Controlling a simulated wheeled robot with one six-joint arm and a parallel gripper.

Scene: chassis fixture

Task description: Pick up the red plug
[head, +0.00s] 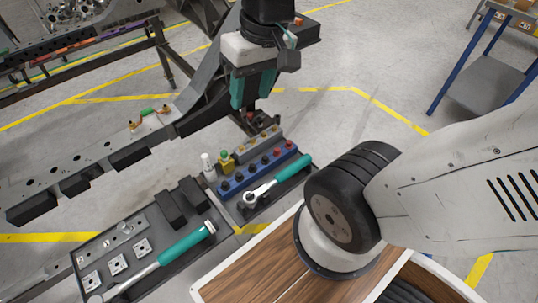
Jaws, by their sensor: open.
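Small red plugs (278,150) sit at the right end of a blue rack (258,172), in line with several dark plugs. They are small in the picture, and I cannot tell which one the task means. My gripper (251,101) points down with two teal fingers. It is open, with a gap between the fingers, and I see nothing held in it. It appears above the rack in the picture, beside the dark chassis rail (160,125). Its height over the rack is hard to judge.
A grey block (262,138) with brass fittings stands behind the rack. A teal-handled ratchet (285,178) lies in front. A grey tray (150,236) holds a long teal-handled wrench (176,250) and metal plates.

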